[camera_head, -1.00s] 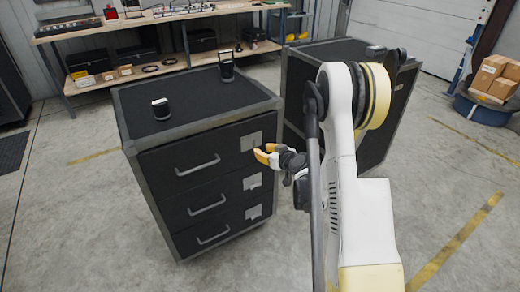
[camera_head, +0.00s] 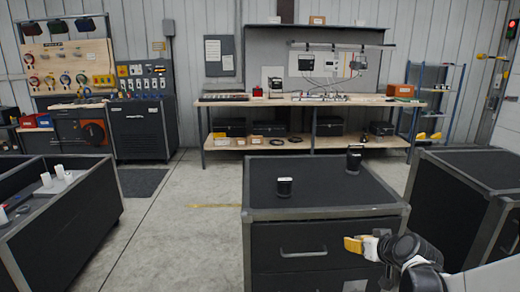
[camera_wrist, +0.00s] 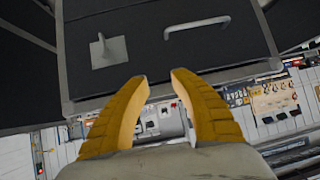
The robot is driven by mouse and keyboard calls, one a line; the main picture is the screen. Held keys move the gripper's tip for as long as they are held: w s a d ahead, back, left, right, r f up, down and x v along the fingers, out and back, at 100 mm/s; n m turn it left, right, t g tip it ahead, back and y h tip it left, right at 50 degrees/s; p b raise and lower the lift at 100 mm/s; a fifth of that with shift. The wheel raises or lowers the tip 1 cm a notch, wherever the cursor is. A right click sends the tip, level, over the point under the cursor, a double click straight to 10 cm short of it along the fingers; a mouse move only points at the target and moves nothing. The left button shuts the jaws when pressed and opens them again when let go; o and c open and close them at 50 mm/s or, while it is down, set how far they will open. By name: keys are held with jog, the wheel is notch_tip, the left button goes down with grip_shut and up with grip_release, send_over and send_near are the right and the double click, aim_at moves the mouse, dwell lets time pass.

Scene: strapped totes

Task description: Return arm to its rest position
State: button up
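My gripper (camera_head: 348,245) is at the lower right of the head view, in front of the black drawer cabinet (camera_head: 325,236). Its yellow-orange fingers look small there and seem to overlap the cabinet's front. In the wrist view my gripper (camera_wrist: 159,77) shows two ribbed fingers apart, with a gap between the tips and nothing held. The wrist view appears upside down, with the cabinet front, a drawer handle (camera_wrist: 197,22) and a grey plate (camera_wrist: 108,52) beyond the fingertips. Most of my arm is outside the head view.
Two dark small devices (camera_head: 284,187) (camera_head: 354,160) stand on the cabinet top. Another black cabinet (camera_head: 455,205) stands close on the right. An open black tote (camera_head: 75,215) is at left. A workbench (camera_head: 310,99) lines the back wall. Floor left of the cabinet is clear.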

jog(key=s+a+r+g, duration=0.1)
jog(key=s+a+r, duration=0.25)
jog(key=s, duration=0.35)
jog(key=s+a+r+g, duration=0.1)
jog(key=s+a+r, duration=0.1)
jog(key=s+a, duration=0.35)
jog(key=s+a+g+h, duration=0.1)
jog(key=s, duration=1.3)
jog(key=shift+s+a+m+g+h, duration=0.15)
jog(key=shift+s+m+g+h, duration=0.15)
jog(key=shift+s+m+g, duration=0.1)
jog(key=shift+o, duration=0.4)
